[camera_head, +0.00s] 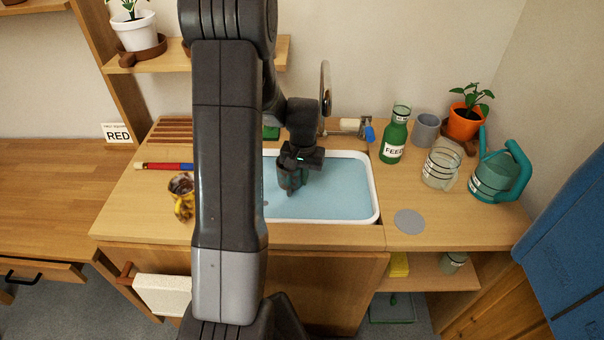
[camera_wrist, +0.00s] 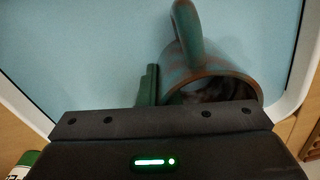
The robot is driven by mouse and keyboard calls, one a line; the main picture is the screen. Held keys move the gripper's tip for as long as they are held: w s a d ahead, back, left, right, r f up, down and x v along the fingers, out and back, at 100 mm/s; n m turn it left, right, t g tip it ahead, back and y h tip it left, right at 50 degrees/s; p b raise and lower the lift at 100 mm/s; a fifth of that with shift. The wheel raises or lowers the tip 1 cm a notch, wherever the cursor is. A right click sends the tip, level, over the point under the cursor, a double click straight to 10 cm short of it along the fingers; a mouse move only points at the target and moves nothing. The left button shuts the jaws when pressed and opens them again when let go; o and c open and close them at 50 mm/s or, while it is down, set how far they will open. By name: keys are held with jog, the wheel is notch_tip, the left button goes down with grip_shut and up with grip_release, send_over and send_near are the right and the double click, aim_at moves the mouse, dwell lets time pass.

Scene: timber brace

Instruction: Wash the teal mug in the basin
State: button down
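The teal mug (camera_wrist: 222,62) has brown stains on its rim and handle. In the wrist view its mouth faces my gripper, and its handle points toward the top of the picture. One dark green finger (camera_wrist: 147,86) lies against the left side of the mug; the other finger is not clear, perhaps inside the dark mouth. My gripper (camera_head: 291,186) appears shut on the mug wall. It is low over the blue water of the white-rimmed basin (camera_head: 376,205). In the head view the mug is mostly hidden by my gripper, and I cannot tell how deep it sits.
A tap (camera_head: 350,126) with a blue part stands behind the basin. A green FEED bottle (camera_head: 395,138), a grey cup (camera_head: 426,130), a glass jar (camera_head: 440,168) and a teal watering can (camera_head: 497,177) stand to the right. A stained yellow mug (camera_head: 184,205) is left of the basin.

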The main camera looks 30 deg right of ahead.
jog(key=shift+f+b, duration=1.25)
jog(key=shift+f, duration=1)
jog(key=shift+f+b, duration=0.2)
jog(key=shift+b, duration=0.1)
jog(key=shift+r, duration=0.35)
notch_tip(320, 180, up, 11)
jog(key=p, duration=0.8)
jog(key=shift+r, duration=0.15)
